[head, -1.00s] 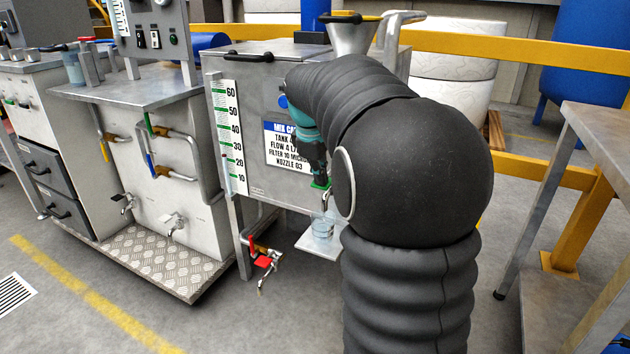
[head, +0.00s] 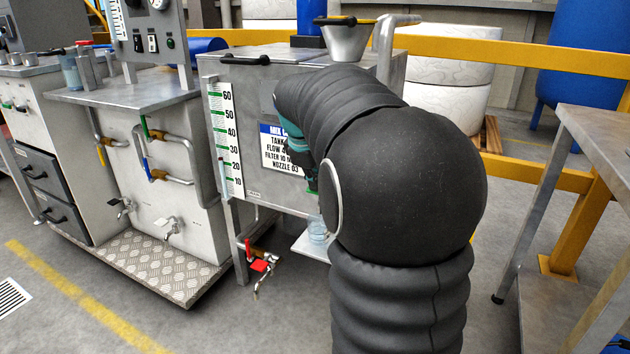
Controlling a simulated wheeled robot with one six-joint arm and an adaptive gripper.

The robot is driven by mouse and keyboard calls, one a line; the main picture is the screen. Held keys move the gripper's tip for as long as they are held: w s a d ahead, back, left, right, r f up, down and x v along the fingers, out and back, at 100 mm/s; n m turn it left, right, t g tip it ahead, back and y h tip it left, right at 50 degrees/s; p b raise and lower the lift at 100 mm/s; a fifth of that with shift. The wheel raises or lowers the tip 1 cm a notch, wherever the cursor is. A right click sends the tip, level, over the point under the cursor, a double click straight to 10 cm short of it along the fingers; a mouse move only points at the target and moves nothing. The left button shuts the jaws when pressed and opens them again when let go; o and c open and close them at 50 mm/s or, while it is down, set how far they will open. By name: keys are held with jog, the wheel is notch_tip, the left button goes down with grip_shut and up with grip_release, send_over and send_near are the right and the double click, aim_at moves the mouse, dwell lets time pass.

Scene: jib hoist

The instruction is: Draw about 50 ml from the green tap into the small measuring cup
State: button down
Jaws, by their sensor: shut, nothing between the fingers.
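The green tap (head: 312,186) is on the front of the steel mix tank, low and right of its sign. Only a little of its green handle shows; its spout is hidden behind my arm. The small measuring cup (head: 317,230) is clear and stands on a small shelf (head: 307,246) below the tap, partly covered by my arm. I cannot tell a liquid level in it. My gripper (head: 303,163), teal and dark, is shut and empty in front of the sign, close above the green handle. Its fingertips are mostly hidden, so I cannot tell whether they touch the handle.
The tank (head: 245,85) has a level scale (head: 226,140) on its left. A red-handled tap (head: 259,264) hangs below it. Another bench with taps (head: 172,228) and a tread plate (head: 150,265) stands left. A metal table (head: 590,150) is at right. The front floor is clear.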

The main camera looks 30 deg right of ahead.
jog(key=shift+r, duration=0.15)
dwell(0.6)
jog(key=shift+r+p, duration=0.7)
jog(key=shift+p, duration=0.15)
jog(key=shift+a+r+p, duration=0.1)
jog(key=shift+r+p, duration=0.25)
jog(key=w+d+r+p+v, duration=0.1)
jog(key=p+v, duration=0.3)
jog(key=v, duration=0.9)
jog(key=shift+d, duration=0.55)
jog(key=shift+w+f, duration=0.1)
jog(key=shift+w, duration=0.05)
